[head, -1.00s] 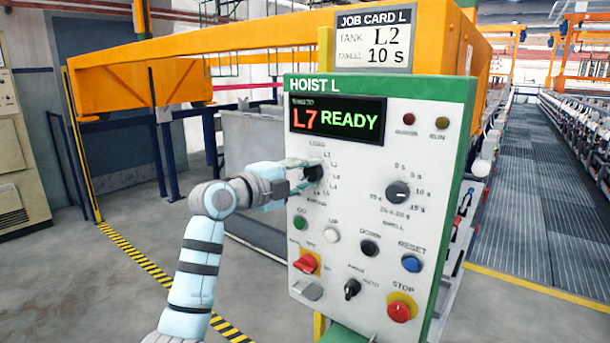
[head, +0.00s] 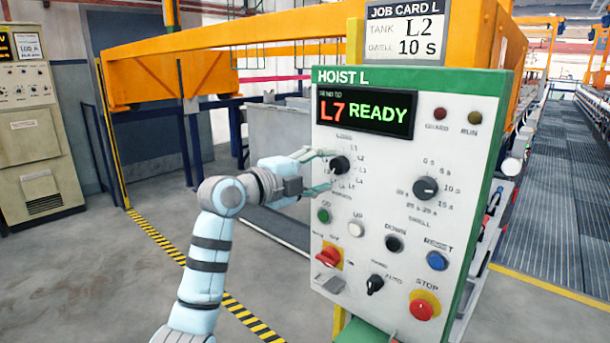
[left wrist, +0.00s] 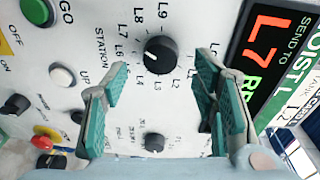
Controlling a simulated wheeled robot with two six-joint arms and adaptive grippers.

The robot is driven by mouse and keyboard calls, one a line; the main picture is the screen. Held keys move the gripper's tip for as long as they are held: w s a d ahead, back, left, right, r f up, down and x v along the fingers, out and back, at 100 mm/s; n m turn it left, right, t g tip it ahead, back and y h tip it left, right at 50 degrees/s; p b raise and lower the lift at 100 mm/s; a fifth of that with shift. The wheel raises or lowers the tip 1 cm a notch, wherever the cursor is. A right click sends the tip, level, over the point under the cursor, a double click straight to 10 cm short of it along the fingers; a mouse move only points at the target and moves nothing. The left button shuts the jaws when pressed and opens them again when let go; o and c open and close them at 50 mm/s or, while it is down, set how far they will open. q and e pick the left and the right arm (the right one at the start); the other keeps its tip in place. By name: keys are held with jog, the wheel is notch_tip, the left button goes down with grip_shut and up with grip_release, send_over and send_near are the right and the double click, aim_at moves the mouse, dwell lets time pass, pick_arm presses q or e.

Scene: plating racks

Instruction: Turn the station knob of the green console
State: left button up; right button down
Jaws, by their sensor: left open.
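The green-edged console (head: 490,120) stands on the right, marked HOIST L, its display (head: 365,112) reading L7 READY. Its black station knob (head: 340,164) sits below the display. In the left wrist view the station knob (left wrist: 160,55) is ringed by L labels, and its white mark points left, toward the L6/L7 side. My left gripper (head: 328,171) is open in front of the knob. In the left wrist view its green-padded fingers (left wrist: 161,80) are spread to either side of the knob, apart from it. My right gripper is not in view.
The job card (head: 404,34) above the console reads tank L2, dwell 10 s. The dwell knob (head: 426,188), push buttons and red stop button (head: 422,308) lie lower on the panel. An orange beam (head: 260,55) runs behind. Floor to the left is clear.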

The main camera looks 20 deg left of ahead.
pick_arm(q)
jog(key=v, duration=0.8)
jog(key=shift+s+a, duration=0.25)
jog(key=shift+s, duration=0.1)
